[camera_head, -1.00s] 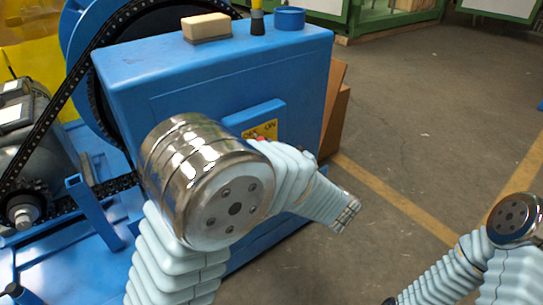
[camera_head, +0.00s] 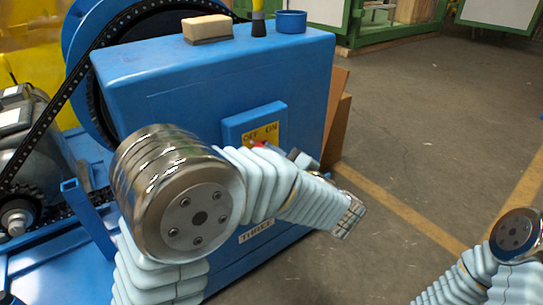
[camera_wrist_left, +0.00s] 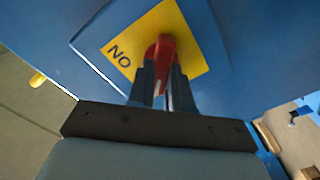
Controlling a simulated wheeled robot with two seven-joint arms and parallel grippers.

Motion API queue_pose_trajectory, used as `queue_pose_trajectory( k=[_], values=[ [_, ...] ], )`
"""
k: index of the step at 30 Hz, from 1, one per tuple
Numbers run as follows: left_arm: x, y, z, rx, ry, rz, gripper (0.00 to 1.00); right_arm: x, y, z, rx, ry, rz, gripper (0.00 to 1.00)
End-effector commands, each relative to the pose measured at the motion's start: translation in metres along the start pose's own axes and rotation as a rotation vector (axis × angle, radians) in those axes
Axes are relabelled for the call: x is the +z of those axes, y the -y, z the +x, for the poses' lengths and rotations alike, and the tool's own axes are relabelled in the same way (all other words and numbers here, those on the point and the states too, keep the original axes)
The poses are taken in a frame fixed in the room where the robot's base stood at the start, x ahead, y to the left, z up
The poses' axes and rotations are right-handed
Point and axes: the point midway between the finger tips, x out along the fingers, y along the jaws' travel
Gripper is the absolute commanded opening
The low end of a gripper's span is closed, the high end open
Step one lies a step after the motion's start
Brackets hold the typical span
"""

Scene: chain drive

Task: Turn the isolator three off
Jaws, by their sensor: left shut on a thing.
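The isolator is a blue switch box with a yellow OFF/ON plate (camera_head: 262,133) on the front of the blue cabinet (camera_head: 220,80). A label reading THREE (camera_head: 257,232) sits lower on that cabinet. The red handle (camera_wrist_left: 165,46) stands out from the plate in the left wrist view; only a bit of it shows in the head view, behind my left arm. My left gripper (camera_wrist_left: 162,75) is shut on the red handle, one dark finger on each side. The word ON shows upside down left of the handle; OFF is hidden there. My right gripper is out of view.
A belt-like chain (camera_head: 62,95) runs round a large blue wheel left of the cabinet, near a grey motor (camera_head: 20,140). A brush (camera_head: 208,29), a yellow-handled tool and a blue cup (camera_head: 290,21) stand on top. Open floor lies to the right.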

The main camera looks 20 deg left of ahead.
Motion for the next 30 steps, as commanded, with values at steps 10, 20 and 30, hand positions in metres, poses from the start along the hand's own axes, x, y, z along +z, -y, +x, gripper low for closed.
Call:
queue_pose_trajectory(
  k=[10,20,30],
  values=[
    [0.001,0.001,-0.001,-0.001,0.001,0.000,0.45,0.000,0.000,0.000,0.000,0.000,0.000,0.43],
    [0.000,0.000,-0.004,0.001,0.002,0.000,0.45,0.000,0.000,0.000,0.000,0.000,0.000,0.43],
    [0.000,-0.001,-0.072,0.003,0.003,0.000,0.45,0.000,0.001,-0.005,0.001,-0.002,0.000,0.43]
  ],
)
